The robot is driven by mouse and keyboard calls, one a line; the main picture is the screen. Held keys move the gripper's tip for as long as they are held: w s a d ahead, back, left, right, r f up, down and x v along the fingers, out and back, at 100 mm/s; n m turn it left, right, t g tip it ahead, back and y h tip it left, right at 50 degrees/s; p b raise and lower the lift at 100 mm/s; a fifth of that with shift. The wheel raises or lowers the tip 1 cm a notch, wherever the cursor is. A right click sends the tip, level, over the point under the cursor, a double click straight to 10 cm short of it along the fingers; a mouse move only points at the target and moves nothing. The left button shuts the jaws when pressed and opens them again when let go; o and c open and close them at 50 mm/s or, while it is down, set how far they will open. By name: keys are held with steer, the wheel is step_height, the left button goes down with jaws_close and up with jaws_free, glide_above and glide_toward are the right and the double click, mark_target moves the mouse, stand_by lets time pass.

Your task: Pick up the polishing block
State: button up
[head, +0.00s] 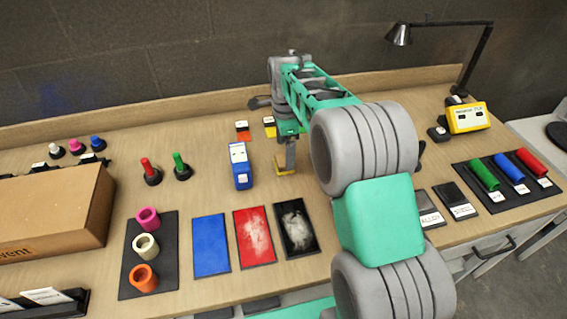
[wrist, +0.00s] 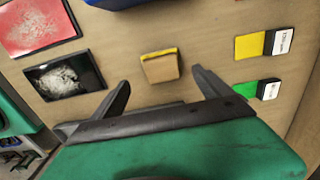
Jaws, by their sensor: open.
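The polishing block is most likely the small tan block with a yellow strip along one edge, which lies on the table in the wrist view (wrist: 160,69). In the head view only a bit of yellow and tan (head: 284,172) shows at the foot of my gripper, which partly hides it. My gripper (head: 289,150) points down at the block. In the wrist view the two dark fingers (wrist: 161,82) are spread wide, with the block between and just beyond their tips. The gripper is open and empty; I cannot tell its exact height above the table.
A blue item with a white top (head: 240,167) stands close left of the block. Blue (head: 211,245), red (head: 254,237) and black (head: 296,228) pads lie in front. Yellow (wrist: 252,46) and green (wrist: 246,91) labelled cards lie right in the wrist view. Red (head: 149,172) and green-handled tools stand left.

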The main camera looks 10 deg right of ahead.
mark_target(284, 159)
steer(key=f, duration=0.2)
steer(key=f+p, duration=0.1)
steer(key=f, duration=0.2)
steer(key=shift+w+a, duration=0.15)
steer(key=shift+w, duration=0.05)
steer(key=shift+c, duration=0.4)
steer(key=c, duration=1.4)
